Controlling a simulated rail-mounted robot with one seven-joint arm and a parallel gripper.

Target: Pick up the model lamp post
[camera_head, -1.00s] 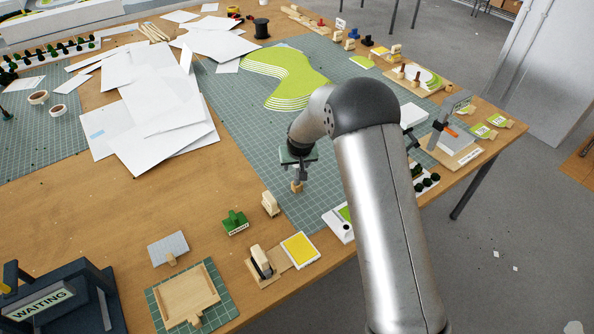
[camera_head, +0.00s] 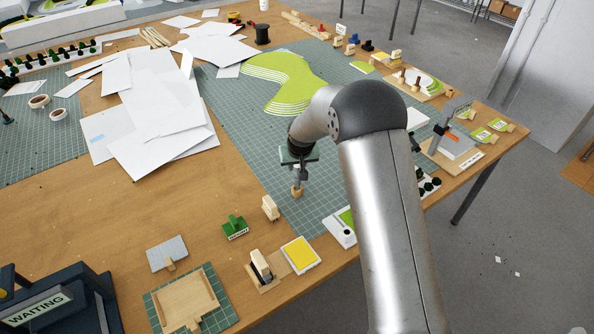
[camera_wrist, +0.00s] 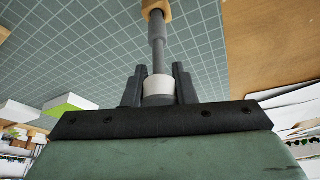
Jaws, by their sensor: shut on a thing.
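The model lamp post shows in the wrist view as a grey pole (camera_wrist: 157,47) with a light wooden base (camera_wrist: 155,8) at the top of the picture and a white lamp head (camera_wrist: 159,85) nearest me. My gripper (camera_wrist: 158,86) is shut on its head end, with one dark finger on each side. In the head view my gripper (camera_head: 299,172) points down at the near part of the green cutting mat. The wooden base (camera_head: 297,191) shows just below it, and the post looks upright. I cannot tell whether the base touches the mat.
A small pale wooden block piece (camera_head: 270,208) and a green model piece (camera_head: 235,227) stand to the left. A yellow pad (camera_head: 300,255) lies nearer. White papers (camera_head: 150,110) cover the table further left. The mat (camera_head: 245,130) around the post is mostly clear.

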